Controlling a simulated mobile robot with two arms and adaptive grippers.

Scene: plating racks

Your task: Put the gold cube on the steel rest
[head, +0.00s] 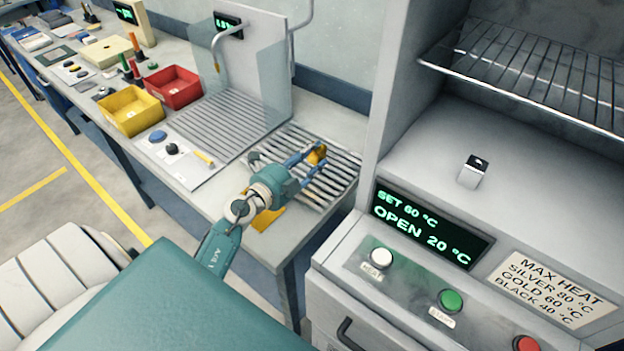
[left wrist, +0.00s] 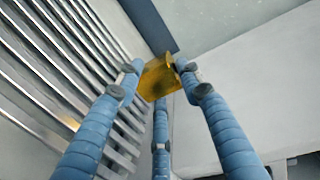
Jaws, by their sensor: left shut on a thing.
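My left gripper (head: 312,154) is shut on the gold cube (head: 318,152), which shows between its fingertips. The left wrist view shows the blue fingers of the left gripper (left wrist: 158,76) around the gold cube (left wrist: 158,82). A steel rest of parallel bars (head: 335,188) lies on the bench beneath my gripper. In the left wrist view the steel rest (left wrist: 45,75) fills the left side, and the cube appears near the ends of its bars. I cannot tell whether the cube touches the bars. My right gripper is not in view.
An oven chamber (head: 425,150) on the right holds a silver cube (head: 473,170); its display (head: 430,228) reads SET 60, OPEN 20 °C. A grooved plate (head: 215,125) with a clear screen stands left of the rest. Yellow (head: 130,110) and red (head: 172,87) bins sit farther left.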

